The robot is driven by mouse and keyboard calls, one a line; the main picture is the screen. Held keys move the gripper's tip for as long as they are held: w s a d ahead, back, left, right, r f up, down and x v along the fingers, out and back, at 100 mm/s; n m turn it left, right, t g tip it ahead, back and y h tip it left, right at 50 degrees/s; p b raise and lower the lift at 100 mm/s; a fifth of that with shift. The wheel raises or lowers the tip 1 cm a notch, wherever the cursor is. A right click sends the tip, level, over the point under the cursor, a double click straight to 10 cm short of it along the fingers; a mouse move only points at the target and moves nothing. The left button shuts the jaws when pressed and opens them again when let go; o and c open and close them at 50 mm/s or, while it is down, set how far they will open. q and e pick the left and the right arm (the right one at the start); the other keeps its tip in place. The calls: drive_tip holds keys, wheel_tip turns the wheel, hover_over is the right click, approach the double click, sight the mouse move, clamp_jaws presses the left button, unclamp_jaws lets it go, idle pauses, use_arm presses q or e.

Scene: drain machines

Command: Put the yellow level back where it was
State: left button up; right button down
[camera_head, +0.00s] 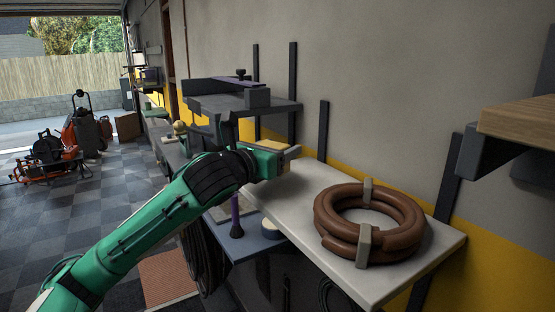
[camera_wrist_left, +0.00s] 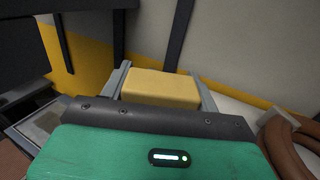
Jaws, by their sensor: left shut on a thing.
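The yellow level (camera_wrist_left: 160,88) shows as a yellow block between the two grey fingers of my left gripper (camera_wrist_left: 162,80) in the left wrist view. The fingers stand on either side of it and are shut on it. In the head view my green left arm comes in from the lower left, and the left gripper (camera_head: 288,157) is near the wall, at the far end of the white shelf (camera_head: 288,212). The arm and gripper hide most of the level there. I cannot tell whether the level touches the shelf. My right gripper is not in view.
A brown hose coil (camera_head: 369,222) lies on the near part of the white shelf. Below are a purple tool (camera_head: 236,216) and a tape roll (camera_head: 271,228). A grey upper shelf (camera_head: 284,106) stands beyond my gripper; a wooden shelf (camera_head: 520,118) juts in at right.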

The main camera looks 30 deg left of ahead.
use_arm(q)
drive_tip(key=shift+f, duration=1.15)
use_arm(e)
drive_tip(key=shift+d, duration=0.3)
use_arm(q)
drive_tip(key=o, duration=1.2)
drive_tip(key=shift+f, duration=0.15)
drive_tip(key=shift+c, duration=0.2)
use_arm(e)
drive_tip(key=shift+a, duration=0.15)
use_arm(q)
drive_tip(key=shift+s, duration=0.15)
drive_tip(key=s+a+b, duration=0.1)
drive_tip(key=s+b, duration=0.2)
drive_tip(key=s, duration=0.8)
drive_tip(key=shift+s+a, duration=0.3)
drive_tip(key=shift+a, duration=0.05)
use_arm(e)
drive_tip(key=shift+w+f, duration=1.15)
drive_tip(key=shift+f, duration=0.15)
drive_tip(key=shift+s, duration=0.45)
